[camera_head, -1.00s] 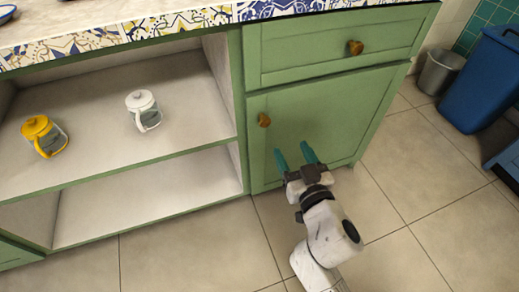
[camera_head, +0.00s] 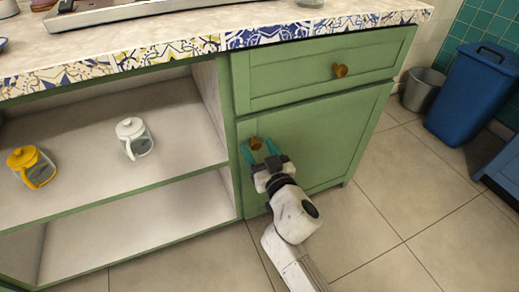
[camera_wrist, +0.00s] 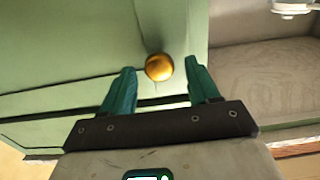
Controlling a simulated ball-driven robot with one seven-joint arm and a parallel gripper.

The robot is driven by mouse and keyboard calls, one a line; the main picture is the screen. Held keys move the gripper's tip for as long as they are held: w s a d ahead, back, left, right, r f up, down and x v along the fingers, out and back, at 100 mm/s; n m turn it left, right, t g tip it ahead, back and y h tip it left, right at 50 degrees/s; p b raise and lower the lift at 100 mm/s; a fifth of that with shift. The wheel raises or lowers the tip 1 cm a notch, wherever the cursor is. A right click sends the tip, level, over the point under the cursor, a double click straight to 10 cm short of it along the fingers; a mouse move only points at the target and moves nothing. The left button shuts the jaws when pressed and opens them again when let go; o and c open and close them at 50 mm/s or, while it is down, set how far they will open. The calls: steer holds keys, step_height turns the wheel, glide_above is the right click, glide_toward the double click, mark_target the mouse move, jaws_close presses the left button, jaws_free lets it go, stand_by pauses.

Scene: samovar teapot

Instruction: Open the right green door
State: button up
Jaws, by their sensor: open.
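The right green door (camera_head: 325,135) is shut below a green drawer in the head view. Its round brass knob (camera_head: 256,144) sits near the door's upper left corner. My gripper (camera_head: 260,152) is open, with its two teal fingers at the knob. In the wrist view, the knob (camera_wrist: 159,67) shows between and slightly beyond the fingertips of my gripper (camera_wrist: 162,76), with a gap on each side. I cannot tell how far the tips are from the door face (camera_wrist: 60,50).
A drawer (camera_head: 320,72) with its own knob (camera_head: 340,71) is above the door. Open shelves at the left hold a yellow-lidded jar (camera_head: 32,167) and a white-lidded jar (camera_head: 133,138). A grey bucket (camera_head: 423,90) and blue bin (camera_head: 470,95) stand at right. Tiled floor (camera_head: 400,215) is clear.

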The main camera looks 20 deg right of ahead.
steer(key=shift+w, duration=0.15)
jaws_close()
stand_by(0.5)
